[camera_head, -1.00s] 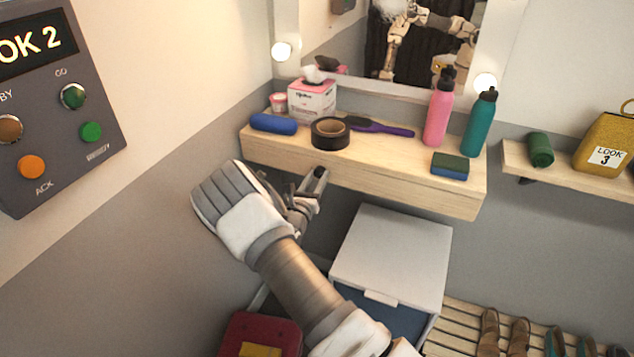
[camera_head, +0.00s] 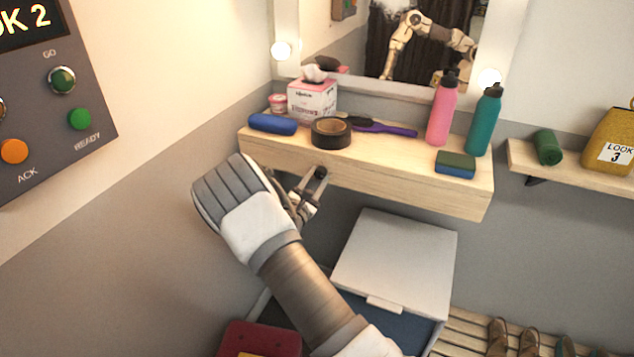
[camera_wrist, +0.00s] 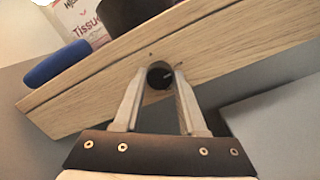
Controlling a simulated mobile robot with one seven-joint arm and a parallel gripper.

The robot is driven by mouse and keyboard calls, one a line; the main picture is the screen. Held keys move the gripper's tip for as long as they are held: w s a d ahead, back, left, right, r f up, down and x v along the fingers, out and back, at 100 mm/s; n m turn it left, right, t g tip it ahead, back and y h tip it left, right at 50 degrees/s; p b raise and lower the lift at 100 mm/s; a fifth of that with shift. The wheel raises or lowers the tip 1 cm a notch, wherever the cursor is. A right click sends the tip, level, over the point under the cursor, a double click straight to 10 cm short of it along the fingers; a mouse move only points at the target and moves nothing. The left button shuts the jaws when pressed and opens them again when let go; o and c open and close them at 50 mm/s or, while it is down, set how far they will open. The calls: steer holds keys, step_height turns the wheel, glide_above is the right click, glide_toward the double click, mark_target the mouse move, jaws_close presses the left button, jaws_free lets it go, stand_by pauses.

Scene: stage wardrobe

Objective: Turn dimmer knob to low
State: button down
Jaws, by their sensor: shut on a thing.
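The dimmer knob (camera_wrist: 160,75) is a small dark round knob on the front face of the wooden shelf (camera_wrist: 90,88). A pale pointer line shows on its face in the wrist view. My gripper (camera_wrist: 159,80) is shut on the knob, one finger on each side of it. In the head view my gripper (camera_head: 312,185) is at the front edge of the shelf (camera_head: 400,188), below the roll of tape. There the knob is mostly hidden by the fingers.
On the shelf are a blue case (camera_head: 272,124), a tape roll (camera_head: 331,132), a tissue box (camera_head: 312,98), a purple brush (camera_head: 385,129), a sponge (camera_head: 455,163) and two bottles (camera_head: 442,110). A white lidded box (camera_head: 395,260) stands below. A control panel (camera_head: 60,90) is on the left wall.

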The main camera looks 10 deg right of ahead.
steer(key=shift+m, duration=0.3)
steer(key=shift+c, duration=2.3)
jaws_free()
steer(key=v, duration=1.7)
steer(key=shift+s+p, duration=0.2)
steer(key=shift+p, duration=0.1)
steer(key=shift+a, duration=0.1)
